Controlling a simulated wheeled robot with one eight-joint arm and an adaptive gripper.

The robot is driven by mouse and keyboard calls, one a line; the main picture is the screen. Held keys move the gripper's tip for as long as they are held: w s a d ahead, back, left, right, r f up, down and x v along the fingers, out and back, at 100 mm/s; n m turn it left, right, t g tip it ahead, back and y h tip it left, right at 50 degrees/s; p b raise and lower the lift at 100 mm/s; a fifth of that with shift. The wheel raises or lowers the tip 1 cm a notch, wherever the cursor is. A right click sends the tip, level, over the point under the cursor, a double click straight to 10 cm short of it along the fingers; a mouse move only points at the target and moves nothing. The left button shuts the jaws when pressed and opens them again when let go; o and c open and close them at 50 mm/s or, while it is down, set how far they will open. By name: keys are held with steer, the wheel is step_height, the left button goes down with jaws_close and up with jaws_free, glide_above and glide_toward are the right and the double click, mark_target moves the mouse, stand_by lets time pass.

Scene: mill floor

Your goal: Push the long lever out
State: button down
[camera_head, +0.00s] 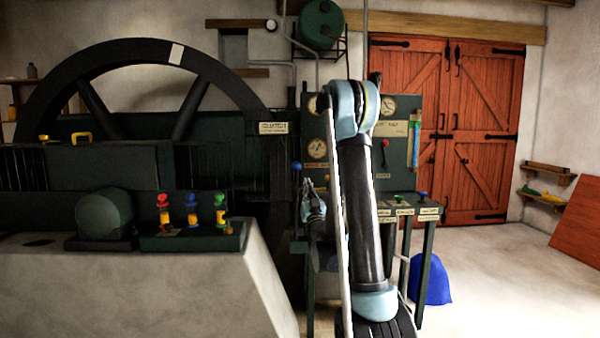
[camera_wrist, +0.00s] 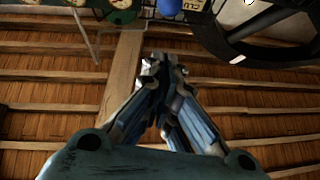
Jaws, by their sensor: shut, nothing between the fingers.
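The long lever stands upright in front of the dark green machine, beside the clutch plate (camera_head: 273,128). Its blue ball knob (camera_head: 297,166) shows left of my arm, with a thin rod below it. My gripper (camera_head: 308,184) is just right of the rod and a little below the knob. I cannot tell whether it touches the lever. In the wrist view the fingertips (camera_wrist: 160,62) meet, with nothing between them. The blue knob (camera_wrist: 169,7) is at the top edge there, apart from the fingertips; the rod is not clear in that view.
A large flywheel (camera_head: 150,50) fills the left. A gauge panel (camera_head: 400,150) and a green stand with small knobs (camera_head: 424,208) are behind my arm. A blue object (camera_head: 433,280) lies on the floor. Open floor (camera_head: 500,290) extends right towards red doors (camera_head: 480,130).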

mark_target(300, 168)
stand_by(0.4)
steer(key=shift+w+a+f+x, duration=0.1)
steer(key=shift+w+f+x, duration=0.2)
steer(key=shift+x, duration=1.85)
steer(key=shift+w+a+f+x, duration=0.15)
steer(key=shift+f+x, duration=0.3)
steer(key=shift+x, duration=1.7)
steer(key=shift+w+f+x, duration=0.3)
steer(key=shift+f+x, duration=0.05)
steer(key=shift+x, duration=1.75)
steer(key=shift+w, duration=0.1)
steer(key=w+r+g, duration=0.2)
steer(key=w, duration=0.8)
steer(key=w+r+m+g+h, duration=0.1)
steer(key=w+r+g, duration=0.1)
steer(key=w, duration=0.9)
steer(key=shift+w+r+g, duration=0.2)
steer(key=shift+r+g, duration=0.1)
steer(key=shift+g, duration=0.3)
steer(key=shift+s, duration=0.15)
